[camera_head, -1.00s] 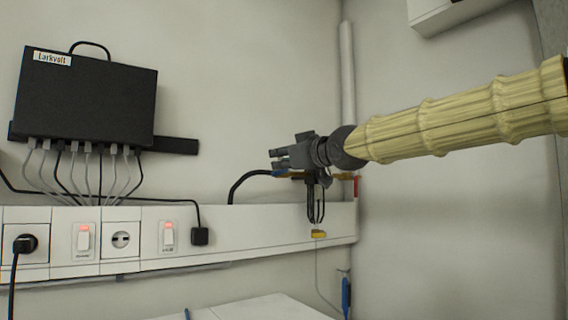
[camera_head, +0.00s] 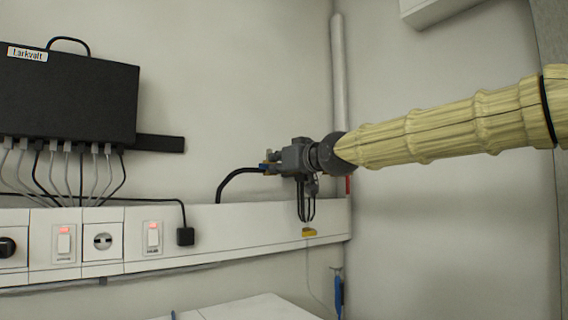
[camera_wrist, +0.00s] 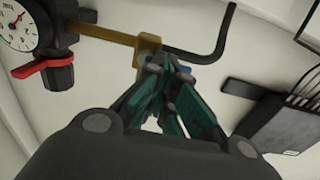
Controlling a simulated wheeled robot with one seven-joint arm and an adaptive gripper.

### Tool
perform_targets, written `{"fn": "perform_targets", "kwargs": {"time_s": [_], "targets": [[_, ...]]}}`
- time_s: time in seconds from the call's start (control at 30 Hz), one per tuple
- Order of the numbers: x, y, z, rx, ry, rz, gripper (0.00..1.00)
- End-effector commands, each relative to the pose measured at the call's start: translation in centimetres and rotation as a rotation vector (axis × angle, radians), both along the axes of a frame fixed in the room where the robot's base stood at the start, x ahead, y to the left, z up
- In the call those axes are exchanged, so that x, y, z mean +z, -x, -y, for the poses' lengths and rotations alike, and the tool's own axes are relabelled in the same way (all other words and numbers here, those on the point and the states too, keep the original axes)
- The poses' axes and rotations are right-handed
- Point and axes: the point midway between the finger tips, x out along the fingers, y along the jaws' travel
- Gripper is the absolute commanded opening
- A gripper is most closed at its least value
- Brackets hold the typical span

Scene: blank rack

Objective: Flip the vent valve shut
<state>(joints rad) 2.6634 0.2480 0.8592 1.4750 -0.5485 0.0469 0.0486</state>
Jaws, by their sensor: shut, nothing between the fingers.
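In the wrist view a brass pipe (camera_wrist: 103,33) runs from a black valve body (camera_wrist: 59,72) with a red lever (camera_wrist: 43,66) to a brass block (camera_wrist: 147,48). A small blue part (camera_wrist: 187,70) shows beside the block, mostly behind my fingers. Which of the two coloured parts belongs to the vent valve I cannot tell. My gripper (camera_wrist: 170,64) is shut and empty, its fingertips close beside the brass block; whether they touch it is unclear. In the head view my gripper (camera_head: 272,160) hides most of the pipe, and the red lever (camera_head: 348,185) shows right of it.
A round gauge (camera_wrist: 28,24) sits near the valve. A black hose (camera_head: 235,182) leaves the fitting leftward. A black box (camera_head: 68,95) with several cables hangs on the left wall, above a white trunking (camera_head: 210,232) with switches. A grey vertical pipe (camera_head: 339,75) stands in the corner.

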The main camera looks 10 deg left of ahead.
Motion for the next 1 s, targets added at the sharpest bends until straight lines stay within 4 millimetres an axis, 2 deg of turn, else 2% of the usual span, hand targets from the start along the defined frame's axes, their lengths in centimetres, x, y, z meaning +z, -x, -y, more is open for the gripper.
{"fn": "perform_targets", "kwargs": {"time_s": [0.2,0.5,0.6,0.8,1.0], "targets": [[0.3,0.3,-0.6,0.004,0.001,0.006,0.02],[0.3,0.2,-0.7,0.003,0.002,0.006,0.57],[0.3,0.1,-0.2,0.001,0.001,0.005,0.71],[0.2,0.0,0.9,-0.001,-0.005,0.004,0.71],[0.2,0.1,1.0,-0.001,-0.005,0.004,0.71]]}}
